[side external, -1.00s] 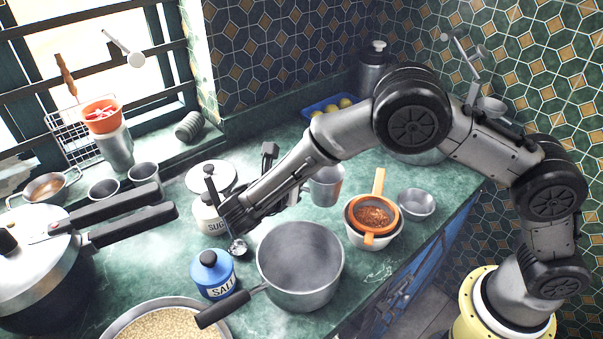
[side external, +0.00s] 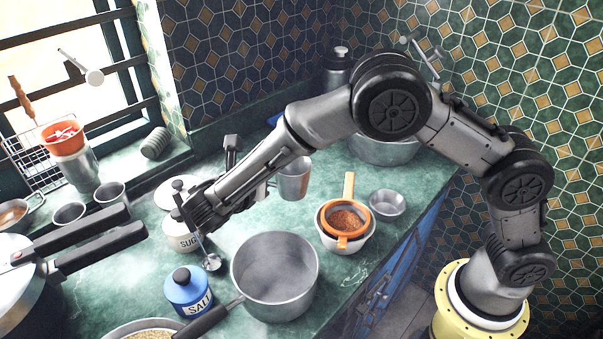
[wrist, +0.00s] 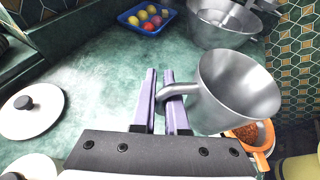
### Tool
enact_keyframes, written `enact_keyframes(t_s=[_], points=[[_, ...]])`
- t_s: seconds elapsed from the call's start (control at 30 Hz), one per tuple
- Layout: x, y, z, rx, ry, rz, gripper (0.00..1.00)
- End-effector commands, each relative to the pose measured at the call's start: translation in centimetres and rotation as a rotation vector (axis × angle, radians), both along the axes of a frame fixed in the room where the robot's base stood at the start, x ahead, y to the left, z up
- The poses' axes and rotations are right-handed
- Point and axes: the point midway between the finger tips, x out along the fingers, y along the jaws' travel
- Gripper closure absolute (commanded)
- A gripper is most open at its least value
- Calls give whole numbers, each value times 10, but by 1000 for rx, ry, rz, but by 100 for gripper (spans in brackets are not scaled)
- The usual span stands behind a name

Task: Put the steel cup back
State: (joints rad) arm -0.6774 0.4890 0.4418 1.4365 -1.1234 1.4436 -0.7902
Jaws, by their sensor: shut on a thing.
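The steel cup (wrist: 237,92) is at the right of the wrist view, with its handle pointing left into my gripper (wrist: 161,84). The purple fingers are shut on the handle, and the inside of the cup looks empty. In the side view the cup (side external: 293,181) is upright behind my forearm, above the counter, to the left of the orange strainer. The gap between the cup's base and the counter is hard to judge.
A large pan (side external: 276,277), blue salt jar (side external: 188,290) and sugar jar (side external: 180,235) stand in front. The orange strainer (side external: 345,221) sits on a bowl beside a small steel bowl (side external: 387,202). A blue tray (wrist: 146,22) and steel pot (wrist: 222,27) are behind. Counter left of the cup is clear.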

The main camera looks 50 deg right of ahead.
Motion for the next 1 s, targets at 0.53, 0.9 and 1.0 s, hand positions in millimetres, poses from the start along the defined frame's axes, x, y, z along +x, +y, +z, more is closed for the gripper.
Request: enact_keyframes(t_s=[0.53,0.9,1.0], points=[[36,-179,-22,-6,9,-156,100],[24,-233,-37,-12,17,-259,100],[24,-233,-57,-12,18,-258,100]])
